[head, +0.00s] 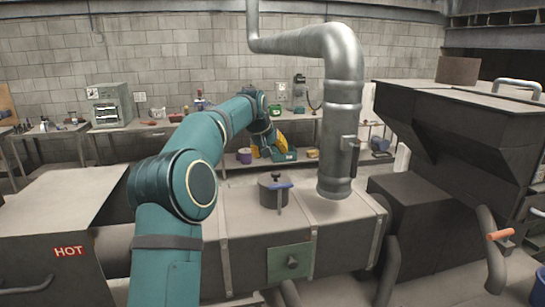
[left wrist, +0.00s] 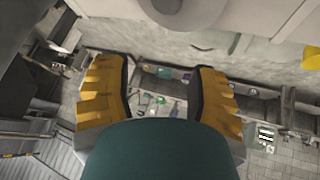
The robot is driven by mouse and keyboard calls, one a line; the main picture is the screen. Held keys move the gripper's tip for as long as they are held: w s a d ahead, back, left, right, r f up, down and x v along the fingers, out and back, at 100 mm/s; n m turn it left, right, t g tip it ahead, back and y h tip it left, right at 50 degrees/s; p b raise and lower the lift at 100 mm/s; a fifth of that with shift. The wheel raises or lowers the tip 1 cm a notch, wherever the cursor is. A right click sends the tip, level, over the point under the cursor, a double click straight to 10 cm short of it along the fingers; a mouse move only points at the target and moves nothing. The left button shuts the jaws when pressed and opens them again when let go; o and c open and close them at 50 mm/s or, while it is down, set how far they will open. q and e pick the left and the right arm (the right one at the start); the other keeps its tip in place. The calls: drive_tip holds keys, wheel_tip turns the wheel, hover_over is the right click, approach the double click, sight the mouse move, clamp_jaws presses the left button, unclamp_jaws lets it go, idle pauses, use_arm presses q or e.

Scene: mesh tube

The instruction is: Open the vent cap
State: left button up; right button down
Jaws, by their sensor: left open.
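My right gripper is not in view.
A shiny bent pipe (head: 342,110) hangs down just right of the cap. A green plate with a knob (head: 290,263) is on the duct's front. A grey box marked HOT (head: 68,251) stands left, a dark hopper (head: 460,120) right. Benches line the back wall.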

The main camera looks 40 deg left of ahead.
use_arm(q)
drive_tip(key=v, duration=0.8)
idle(0.4)
